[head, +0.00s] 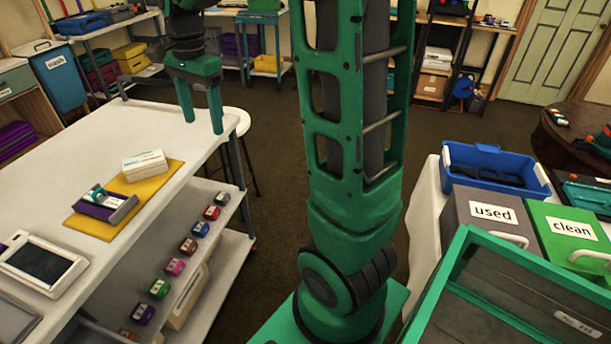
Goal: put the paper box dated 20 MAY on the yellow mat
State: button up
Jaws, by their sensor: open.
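A yellow mat (150,187) lies on the white table (60,148) at the left. A white box (145,165) with a teal marking rests on the mat's far part. A purple tray (106,207) holding small items sits on its near part. I cannot read a date on the white box, so I cannot tell whether it is the 20 MAY one. My gripper (203,126) is open and empty, fingers pointing down, by the table's far right corner, beyond the white box and apart from it.
Several small coloured boxes (174,266) line the shelf below the table; their labels are unreadable. A tablet-like device (42,263) lies on the near tabletop. At right stand a blue crate (492,165), a "used" bin (490,212) and a green "clean" bin (568,228). The far tabletop is clear.

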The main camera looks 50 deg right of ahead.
jog(key=s+d+f+n, duration=0.1)
jog(key=s+f+n, duration=0.1)
jog(key=s, duration=0.7)
jog(key=s+d+f+n, duration=0.2)
jog(key=s+n, duration=0.2)
jog(key=s, duration=0.6)
jog(key=s+d+f+n, duration=0.1)
jog(key=s+f+n, duration=0.1)
jog(key=s, duration=0.7)
jog(key=shift+s+d+f+n, duration=0.15)
jog(key=shift+s+d+n, duration=0.25)
jog(key=shift+n, duration=0.5)
